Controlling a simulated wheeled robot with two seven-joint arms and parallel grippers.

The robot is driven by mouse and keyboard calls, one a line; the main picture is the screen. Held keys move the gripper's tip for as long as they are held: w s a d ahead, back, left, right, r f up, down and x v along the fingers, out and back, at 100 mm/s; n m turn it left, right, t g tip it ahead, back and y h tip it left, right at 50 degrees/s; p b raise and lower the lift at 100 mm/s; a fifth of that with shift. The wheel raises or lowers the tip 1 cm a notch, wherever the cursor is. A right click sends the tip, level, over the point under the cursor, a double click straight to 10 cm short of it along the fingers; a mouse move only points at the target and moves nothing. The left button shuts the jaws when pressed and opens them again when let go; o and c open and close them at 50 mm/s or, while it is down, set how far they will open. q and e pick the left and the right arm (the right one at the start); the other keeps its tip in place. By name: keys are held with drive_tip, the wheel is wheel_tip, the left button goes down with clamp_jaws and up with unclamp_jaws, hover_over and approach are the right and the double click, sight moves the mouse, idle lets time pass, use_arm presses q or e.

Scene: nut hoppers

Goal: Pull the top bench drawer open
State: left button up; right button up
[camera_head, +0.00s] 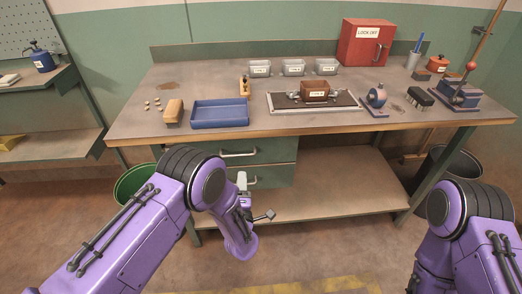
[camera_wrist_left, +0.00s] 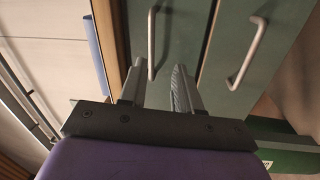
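The top bench drawer (camera_head: 265,150) is a dark green front under the worktop and looks shut. Its pale bar handle (camera_head: 238,154) is in clear view. The lower drawer with its own handle (camera_head: 243,181) is below it. My left gripper (camera_head: 256,198) is open and empty in front of the drawers, low in the head view. In the left wrist view, the top drawer's handle (camera_wrist_left: 152,42) lines up with the gap between the left gripper's fingers (camera_wrist_left: 158,88); I see no grip on it. My right arm shows at the right, but its gripper is out of view.
The wooden bench (camera_head: 200,131) has a blue tray (camera_head: 219,113), a tan block (camera_head: 173,111) and a tool board (camera_head: 280,109) near its front edge. A green bin (camera_head: 133,182) stands left of the drawers. A lower shelf (camera_head: 340,180) lies to their right.

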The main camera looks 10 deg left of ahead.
sight(237, 155)
use_arm(q)
drive_tip(key=w+a+r, duration=0.1)
drive_tip(key=w, duration=0.2)
drive_tip(key=w+a+r+n, duration=0.1)
drive_tip(key=w, duration=0.2)
drive_tip(key=w+a+n+y+p, duration=0.1)
drive_tip(key=w, duration=0.2)
drive_tip(key=shift+w+a+r, duration=0.3)
drive_tip(key=shift+a+r, duration=0.05)
drive_tip(key=shift+r, duration=0.05)
